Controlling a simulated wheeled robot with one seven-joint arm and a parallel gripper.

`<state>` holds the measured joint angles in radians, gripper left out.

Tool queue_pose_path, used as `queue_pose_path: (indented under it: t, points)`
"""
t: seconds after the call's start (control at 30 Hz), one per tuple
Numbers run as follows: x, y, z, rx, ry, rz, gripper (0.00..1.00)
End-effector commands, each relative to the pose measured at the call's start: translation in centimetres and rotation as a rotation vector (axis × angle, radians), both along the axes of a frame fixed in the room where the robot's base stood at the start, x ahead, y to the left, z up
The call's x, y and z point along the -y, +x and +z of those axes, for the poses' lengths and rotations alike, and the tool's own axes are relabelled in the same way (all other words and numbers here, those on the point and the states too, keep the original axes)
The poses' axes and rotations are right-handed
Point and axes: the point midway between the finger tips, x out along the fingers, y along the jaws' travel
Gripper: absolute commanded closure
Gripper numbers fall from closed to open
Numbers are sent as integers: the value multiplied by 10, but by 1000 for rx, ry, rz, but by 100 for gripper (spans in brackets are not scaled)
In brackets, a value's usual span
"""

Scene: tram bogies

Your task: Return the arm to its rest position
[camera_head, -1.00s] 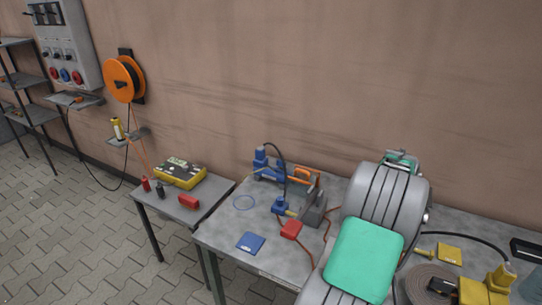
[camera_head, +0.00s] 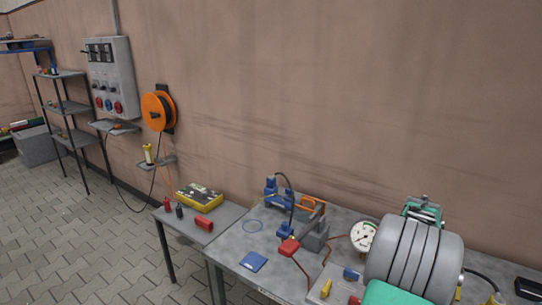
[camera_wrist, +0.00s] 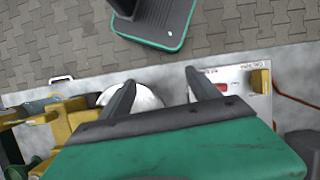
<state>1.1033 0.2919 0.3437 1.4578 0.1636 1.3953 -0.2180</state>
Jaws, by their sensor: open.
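My gripper (camera_wrist: 160,77) shows in the wrist view with its two dark fingers spread apart and nothing between them. It points over the grey workbench (camera_wrist: 62,84), and a white round thing lies beyond and partly behind the left finger. In the head view, my arm's grey ribbed link and green cover fill the lower right. The fingers cannot be made out there, so the gripper's height above the bench is unclear.
The workbench (camera_head: 228,252) carries a blue pump-like tool (camera_head: 285,192), a round gauge (camera_head: 362,236), a red block (camera_head: 289,247) and a blue pad (camera_head: 253,262). A side table (camera_head: 190,228) holds a yellow case (camera_head: 199,196).

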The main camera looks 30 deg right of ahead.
Motion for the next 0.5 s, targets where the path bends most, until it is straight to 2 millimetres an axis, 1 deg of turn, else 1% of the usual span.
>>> queue_pose_path:
  t: [0.03,0.17,0.27,0.37,0.47,0.5]
  points:
    - [-7,9,4,5,-12,25,29]
    - [-25,32,16,22,-47,93,29]
    - [-46,52,26,42,-82,161,29]
    - [-74,76,39,73,-125,246,29]
    - [-113,100,52,118,-173,351,29]
    - [-132,109,57,140,-193,401,29]
